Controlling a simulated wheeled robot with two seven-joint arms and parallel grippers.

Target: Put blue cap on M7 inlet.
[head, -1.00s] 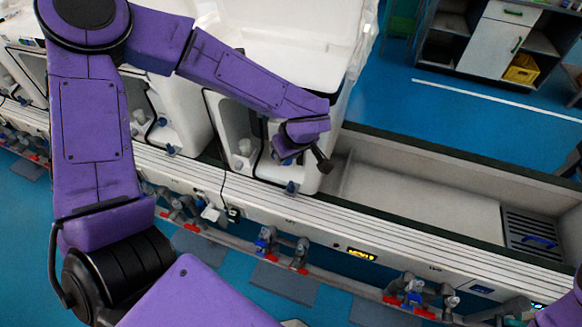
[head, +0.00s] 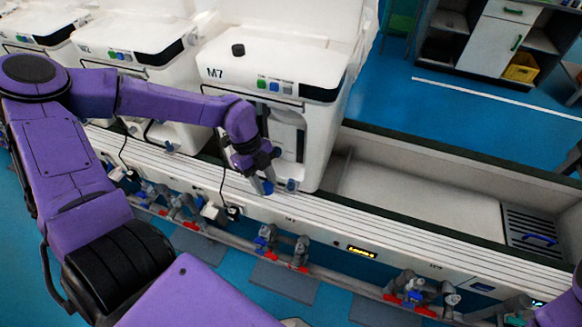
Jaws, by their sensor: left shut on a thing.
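The M7 machine (head: 275,70) is the white unit at the right end of the row, with its label on the front edge. My left gripper (head: 264,184) is low at its front left, just above the bench's front rail. It is shut on a small blue thing, apparently the blue cap (head: 268,188), mostly hidden by the fingers. Another blue fitting (head: 291,185) sits low on M7's front, just right of the gripper. I cannot make out which port is the inlet, or whether the cap touches it. My right gripper is not in view.
A black round knob (head: 238,50) is on top of M7. More white machines (head: 140,40) stand to the left. A pipe with red and blue valves (head: 265,240) runs along the bench front. An empty trough (head: 420,205) lies to the right.

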